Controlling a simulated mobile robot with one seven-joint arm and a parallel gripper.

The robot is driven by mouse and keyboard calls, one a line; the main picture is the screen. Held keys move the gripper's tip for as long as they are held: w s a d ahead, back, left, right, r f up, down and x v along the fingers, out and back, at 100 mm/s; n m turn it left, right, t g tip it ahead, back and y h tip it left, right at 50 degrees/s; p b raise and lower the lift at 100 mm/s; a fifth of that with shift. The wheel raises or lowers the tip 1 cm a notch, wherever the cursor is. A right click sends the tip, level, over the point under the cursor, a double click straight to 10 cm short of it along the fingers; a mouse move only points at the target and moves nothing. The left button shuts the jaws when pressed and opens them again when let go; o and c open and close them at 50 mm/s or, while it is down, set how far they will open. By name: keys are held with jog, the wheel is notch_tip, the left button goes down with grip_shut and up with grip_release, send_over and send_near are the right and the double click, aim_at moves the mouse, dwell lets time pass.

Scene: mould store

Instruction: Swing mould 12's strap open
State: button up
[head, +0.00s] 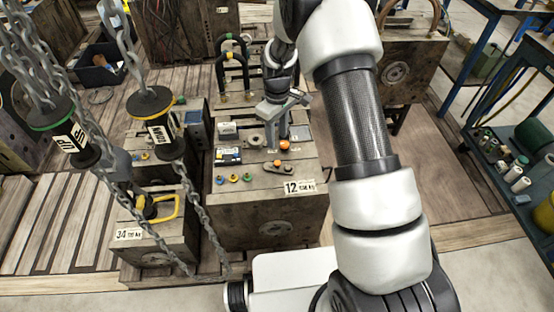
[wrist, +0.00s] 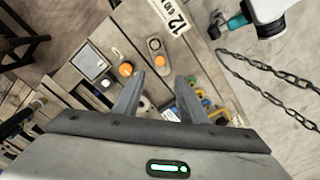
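Mould 12 (head: 268,215) is the wooden block in the middle of the head view, with a "12" label (head: 299,187) on its top front edge. A small grey strap (head: 279,168) lies flat on its top by the label; it also shows in the wrist view (wrist: 156,54). An orange knob (head: 284,145) stands behind the strap, seen too in the wrist view (wrist: 126,69). My gripper (head: 277,143) points down over the mould top, close to this knob. In the wrist view its fingers (wrist: 160,76) are apart with nothing held between them.
Chains with "UP" and "DOWN" pendants (head: 69,140) hang at the left. Mould 34 (head: 156,248), with a yellow handle, stands left of mould 12. Several coloured knobs (head: 233,178) and a small panel (head: 228,156) sit left on mould 12's top. Dark hoops (head: 234,72) rise behind.

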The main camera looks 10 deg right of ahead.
aim_at(277, 162)
notch_tip(277, 162, down, 12)
jog(key=shift+f+b, duration=0.1)
jog(key=shift+b, duration=0.65)
grip_shut()
